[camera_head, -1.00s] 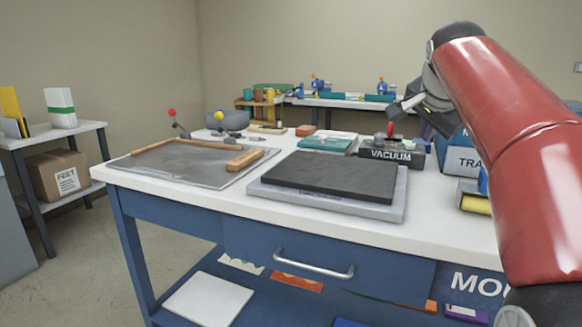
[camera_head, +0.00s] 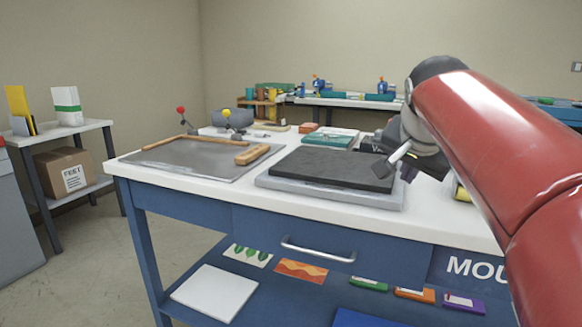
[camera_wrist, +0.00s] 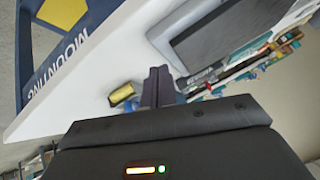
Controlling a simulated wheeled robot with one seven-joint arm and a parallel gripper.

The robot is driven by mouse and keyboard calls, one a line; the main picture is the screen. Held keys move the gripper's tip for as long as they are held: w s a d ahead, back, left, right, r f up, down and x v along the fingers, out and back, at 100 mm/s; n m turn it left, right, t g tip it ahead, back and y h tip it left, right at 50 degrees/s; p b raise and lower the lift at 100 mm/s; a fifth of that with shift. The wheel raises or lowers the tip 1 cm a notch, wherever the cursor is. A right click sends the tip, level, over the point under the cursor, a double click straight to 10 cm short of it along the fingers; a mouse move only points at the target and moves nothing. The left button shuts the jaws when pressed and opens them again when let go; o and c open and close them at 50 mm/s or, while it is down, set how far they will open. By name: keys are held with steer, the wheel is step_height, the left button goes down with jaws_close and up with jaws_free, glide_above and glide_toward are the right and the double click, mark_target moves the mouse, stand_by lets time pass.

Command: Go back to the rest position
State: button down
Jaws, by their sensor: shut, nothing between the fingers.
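My gripper (camera_head: 392,163) hangs at the end of my red arm, above the right end of the white-topped workbench (camera_head: 225,194). It sits by the right edge of the dark slab (camera_head: 330,168). In the wrist view, my gripper (camera_wrist: 158,72) shows as two dark fingers close together, shut with nothing between them. The bench top and the dark slab (camera_wrist: 225,35) lie beyond the fingers there. My arm and gripper hide much of the bench's right end in the head view.
A framed metal sheet (camera_head: 200,160) lies on the bench's left side. A yellow roll (camera_wrist: 121,94) lies near the fingers in the wrist view. A side shelf (camera_head: 72,131) holds a cardboard box (camera_head: 66,171). A back table (camera_head: 350,103) stands by the wall. Floor at left is open.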

steer(key=s+a+f+n+g+y, duration=0.1)
steer(key=s+f+n, duration=0.3)
steer(key=s+f, duration=0.7)
steer(key=s+a+f+n+g+y, duration=0.1)
steer(key=s+a+f+n, duration=0.3)
steer(key=s+f, duration=0.7)
steer(key=shift+a+f+n, duration=0.3)
steer(key=shift+a+f, duration=0.05)
steer(key=shift+f, duration=0.5)
steer(key=shift+s, duration=0.1)
